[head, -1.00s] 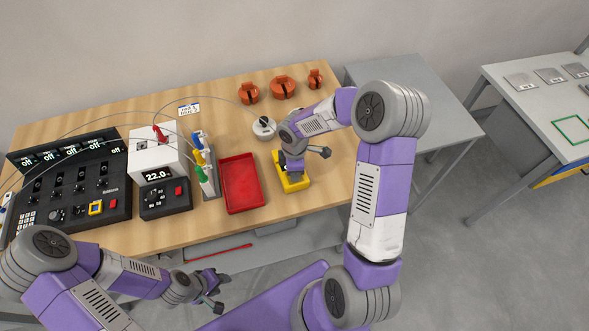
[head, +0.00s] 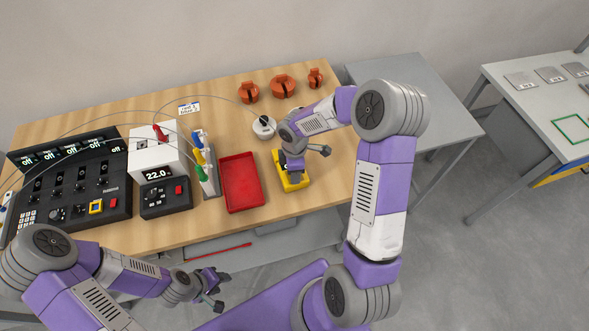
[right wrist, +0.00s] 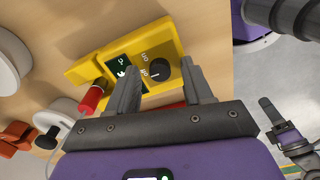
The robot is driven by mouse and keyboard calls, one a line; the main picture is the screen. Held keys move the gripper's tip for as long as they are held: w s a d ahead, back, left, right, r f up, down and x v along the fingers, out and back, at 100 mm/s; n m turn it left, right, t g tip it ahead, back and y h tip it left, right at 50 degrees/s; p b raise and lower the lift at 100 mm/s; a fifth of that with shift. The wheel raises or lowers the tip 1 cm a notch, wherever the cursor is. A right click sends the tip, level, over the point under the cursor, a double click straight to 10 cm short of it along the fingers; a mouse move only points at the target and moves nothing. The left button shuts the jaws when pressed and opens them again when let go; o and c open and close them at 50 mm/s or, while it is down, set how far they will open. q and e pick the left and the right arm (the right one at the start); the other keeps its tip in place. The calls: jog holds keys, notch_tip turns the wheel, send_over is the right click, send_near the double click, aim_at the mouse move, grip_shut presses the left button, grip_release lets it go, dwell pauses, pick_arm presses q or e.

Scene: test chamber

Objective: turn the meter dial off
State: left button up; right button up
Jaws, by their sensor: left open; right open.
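The yellow meter (head: 302,184) lies on the wooden table under my right gripper (head: 291,172), which hides much of it. My right gripper (right wrist: 162,78) is open, with one finger on each side of the dial; contact cannot be told. My left gripper (head: 214,283) is open and empty in front of the table edge.
A red tray (head: 241,183) is just left of the meter. A white round item (head: 264,128) and several orange weights (head: 284,86) stand behind. A red plug (right wrist: 92,97) sits at the meter's end. Black control panels (head: 75,190) fill the table's left.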

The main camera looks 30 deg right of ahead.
pick_arm(q)
jog(key=shift+r+p, duration=0.35)
jog(key=shift+r, duration=0.05)
pick_arm(e)
notch_tip(320, 180, up, 8)
jog(key=shift+f, duration=0.2)
